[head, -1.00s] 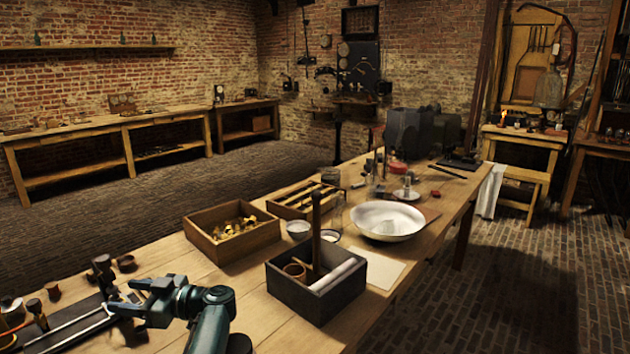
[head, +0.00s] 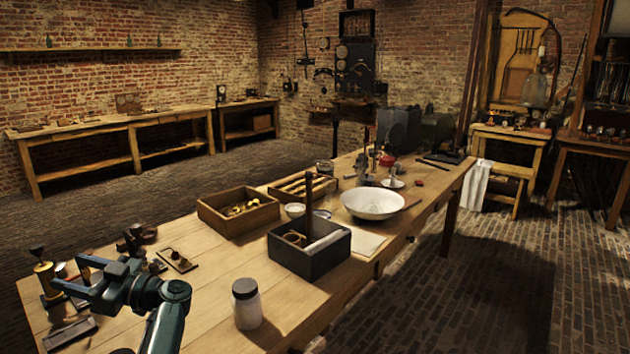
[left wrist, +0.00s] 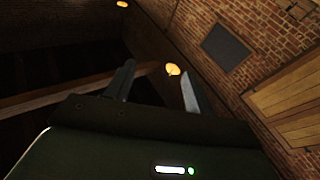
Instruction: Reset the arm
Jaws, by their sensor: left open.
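My left arm comes in at the lower left of the head view. Its gripper (head: 68,274) is open and empty, with its fingers pointing left above the near left part of the wooden workbench (head: 190,279). In the left wrist view, the two fingers stand apart, with nothing between them but the distant room, a brick wall and a lamp glow. The fingers (left wrist: 156,90) point away from the bench, which does not show in that view. My right gripper is not in view.
A lidded glass jar (head: 247,309) stands just right of my left arm. Small brass and dark items (head: 43,278) lie around the gripper. A dark box (head: 300,264), a wooden box (head: 214,217) and a white bowl (head: 373,205) stand farther along.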

